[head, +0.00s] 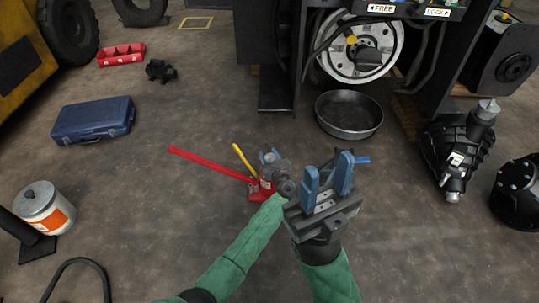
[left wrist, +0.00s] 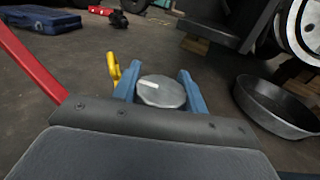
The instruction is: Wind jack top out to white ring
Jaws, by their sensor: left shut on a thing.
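The red jack (head: 255,191) stands on the floor in the middle of the head view, partly hidden by my left arm. A long red handle and a yellow lever (head: 243,160) stick out from it. The jack top (left wrist: 162,92) is a grey round disc with a short white mark, seen in the left wrist view. My left gripper (head: 269,158) is shut on the jack top, with one blue finger on each side. I cannot make out a white ring. My right gripper (head: 328,182) is open and empty to the right of the jack, its blue fingers apart.
A dark round pan (head: 349,132) lies behind, below the forklift's white wheel hub (head: 338,67). A blue case (head: 92,131), a red tray (head: 121,57) and a white can (head: 42,205) stand at left. Dark machine parts (head: 452,165) stand at right. Floor left of the jack is mostly clear.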

